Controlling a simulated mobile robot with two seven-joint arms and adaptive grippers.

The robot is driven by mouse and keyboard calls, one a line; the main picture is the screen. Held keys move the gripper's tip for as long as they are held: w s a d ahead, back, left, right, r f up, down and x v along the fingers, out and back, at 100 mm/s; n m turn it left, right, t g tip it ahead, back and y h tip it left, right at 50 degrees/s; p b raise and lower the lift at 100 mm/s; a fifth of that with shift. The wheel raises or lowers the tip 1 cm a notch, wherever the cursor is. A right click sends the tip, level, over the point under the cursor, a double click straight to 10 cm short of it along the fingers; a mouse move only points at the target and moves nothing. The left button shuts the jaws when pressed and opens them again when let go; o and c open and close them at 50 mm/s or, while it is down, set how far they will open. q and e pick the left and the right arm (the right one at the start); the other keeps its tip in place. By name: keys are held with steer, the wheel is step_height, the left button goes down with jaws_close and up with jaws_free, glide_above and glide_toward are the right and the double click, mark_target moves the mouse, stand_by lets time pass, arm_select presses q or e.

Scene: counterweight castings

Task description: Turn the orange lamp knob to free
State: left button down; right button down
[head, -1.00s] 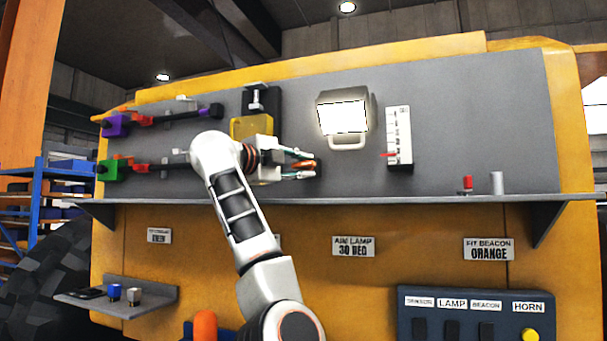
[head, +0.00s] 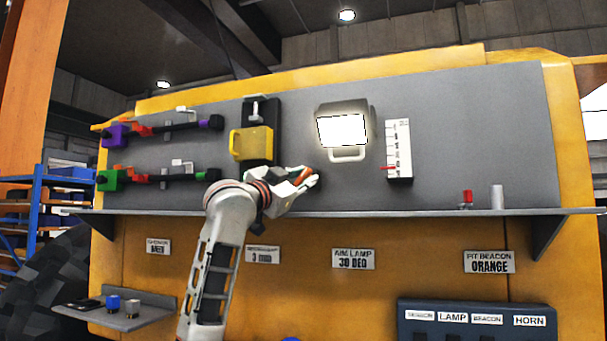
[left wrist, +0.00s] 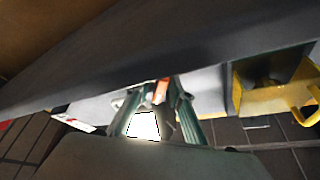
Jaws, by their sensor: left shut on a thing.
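The orange lamp knob (head: 305,175) sits on the grey panel, left of and below the lit lamp (head: 343,130). My left gripper (head: 308,178) is shut on the knob, its fingers on either side of it. In the left wrist view the orange knob (left wrist: 160,90) shows between the two fingertips (left wrist: 157,96), with the bright lamp face (left wrist: 143,126) beyond. The fingers partly hide the knob, and no free marking beside it can be read. My right gripper is not in view.
A yellow-handled box (head: 253,144) is on the panel to the left. A white scale with a red pointer (head: 398,150) is right of the lamp. A shelf (head: 400,211) runs below, carrying a red-topped piece (head: 467,197) and a grey cylinder (head: 497,197).

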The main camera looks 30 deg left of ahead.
arm_select(q)
steer(key=n+y, duration=0.1)
steer(key=n, duration=0.1)
steer(key=n+y, duration=0.1)
steer(key=n, duration=0.1)
steer(key=n+y, duration=0.1)
steer(key=n, duration=0.1)
steer(key=shift+w+d+f+n+p, duration=0.1)
steer(key=shift+w+f+n+p, duration=0.05)
steer(key=shift+f+n+p, duration=0.2)
steer(key=shift+r+n+y, duration=0.1)
steer(key=shift+n+y, duration=0.5)
steer(key=shift+n, duration=0.25)
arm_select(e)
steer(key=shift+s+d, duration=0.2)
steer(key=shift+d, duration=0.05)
arm_select(q)
steer(key=shift+n, duration=0.3)
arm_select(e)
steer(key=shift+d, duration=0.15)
arm_select(q)
steer(key=c, duration=2.1)
jaws_free()
steer(key=shift+c, duration=0.2)
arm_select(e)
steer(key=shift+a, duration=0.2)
arm_select(q)
steer(key=shift+r, duration=0.1)
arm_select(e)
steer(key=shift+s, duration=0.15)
